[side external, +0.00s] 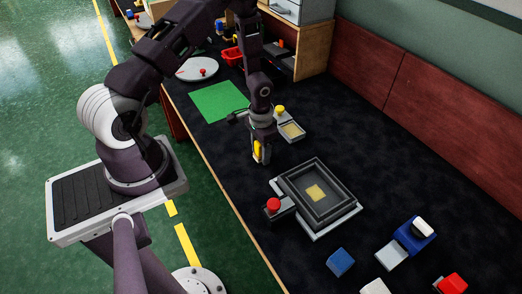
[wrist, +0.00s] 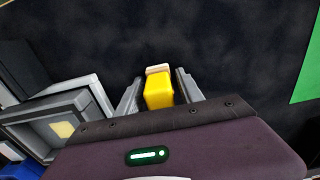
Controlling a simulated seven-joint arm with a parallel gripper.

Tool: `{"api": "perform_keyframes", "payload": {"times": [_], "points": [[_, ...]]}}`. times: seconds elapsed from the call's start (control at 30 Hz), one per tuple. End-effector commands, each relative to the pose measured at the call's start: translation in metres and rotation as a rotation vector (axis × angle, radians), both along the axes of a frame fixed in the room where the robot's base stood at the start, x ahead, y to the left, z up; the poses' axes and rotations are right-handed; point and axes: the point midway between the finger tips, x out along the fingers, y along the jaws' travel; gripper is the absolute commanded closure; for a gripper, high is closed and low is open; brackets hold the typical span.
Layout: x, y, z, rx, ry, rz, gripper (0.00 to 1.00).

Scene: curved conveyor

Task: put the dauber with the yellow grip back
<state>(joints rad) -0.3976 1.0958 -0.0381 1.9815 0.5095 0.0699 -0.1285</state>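The dauber with the yellow grip (side external: 258,147) is between the fingers of my gripper (side external: 261,156), which hangs over the dark table top. In the wrist view the yellow grip (wrist: 158,93) fills most of the space between the fingers of my gripper (wrist: 158,88), and a pale end shows beyond it. My gripper looks shut on it. The side view suggests the dauber is upright, but I cannot tell its exact height above the table. A small grey stand with a yellow knob (side external: 280,110) and a pale yellow pad (side external: 291,131) is just behind my gripper.
A dark framed tray (side external: 342,209) with a yellow square (side external: 316,193) and a red button (side external: 273,204) is at front right. Blue (side external: 340,262), white and red blocks lie farther right. A green mat (side external: 219,101) and a round white plate (side external: 198,69) are behind left.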

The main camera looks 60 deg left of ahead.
Motion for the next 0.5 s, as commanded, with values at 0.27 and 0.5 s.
{"api": "perform_keyframes", "payload": {"times": [0.27, 0.5], "points": [[0.000, 0.000, 0.000, 0.000, 0.000, 0.000, 0.48], [0.001, 0.000, 0.023, 0.000, -0.003, 0.001, 0.48]]}}
